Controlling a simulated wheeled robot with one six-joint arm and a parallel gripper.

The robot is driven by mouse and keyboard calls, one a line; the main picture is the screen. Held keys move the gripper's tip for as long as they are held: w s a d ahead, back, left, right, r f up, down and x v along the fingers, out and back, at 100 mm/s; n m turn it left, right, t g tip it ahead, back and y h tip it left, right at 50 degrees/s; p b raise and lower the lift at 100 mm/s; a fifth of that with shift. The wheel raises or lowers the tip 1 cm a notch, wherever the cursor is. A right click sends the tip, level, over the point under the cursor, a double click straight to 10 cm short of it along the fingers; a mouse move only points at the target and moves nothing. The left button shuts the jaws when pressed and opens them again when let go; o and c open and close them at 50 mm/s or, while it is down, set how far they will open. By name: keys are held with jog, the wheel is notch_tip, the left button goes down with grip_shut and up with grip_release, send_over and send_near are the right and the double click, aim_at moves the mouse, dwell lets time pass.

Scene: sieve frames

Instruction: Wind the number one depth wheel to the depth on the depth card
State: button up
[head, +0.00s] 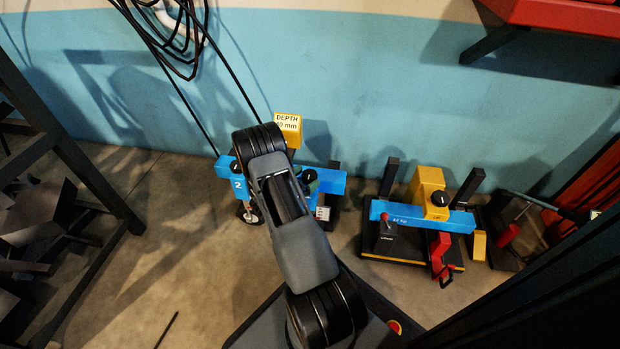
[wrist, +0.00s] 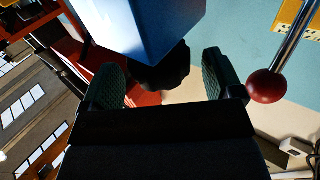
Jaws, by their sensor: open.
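The depth card (head: 287,122) on a yellow block reads DEPTH and a figure in mm; the first digit is partly hidden by my arm. Below it is a blue beam (head: 328,182), with a block marked 2 (head: 238,184) at its left end and a black wheel (head: 236,167) on top. My arm covers the beam's middle; no number one mark shows. In the wrist view my gripper (wrist: 165,80) is open. A dark rounded knob (wrist: 162,72) shows between its fingers, under a blue block (wrist: 140,25). I cannot tell which wheel it is, or whether the fingers touch it.
A red ball on a steel rod (wrist: 267,86) stands close to the right finger in the wrist view. Another blue and yellow rig (head: 430,213) with a black knob stands at right. Cables (head: 185,45) hang at the wall. Dark steelwork (head: 60,150) stands at left.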

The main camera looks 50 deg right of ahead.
jog(key=shift+s+d, duration=0.1)
jog(key=shift+d, duration=1.05)
jog(key=c, duration=0.9)
jog(key=shift+c, duration=0.2)
jog(key=shift+n+t, duration=0.3)
jog(key=shift+t, duration=0.1)
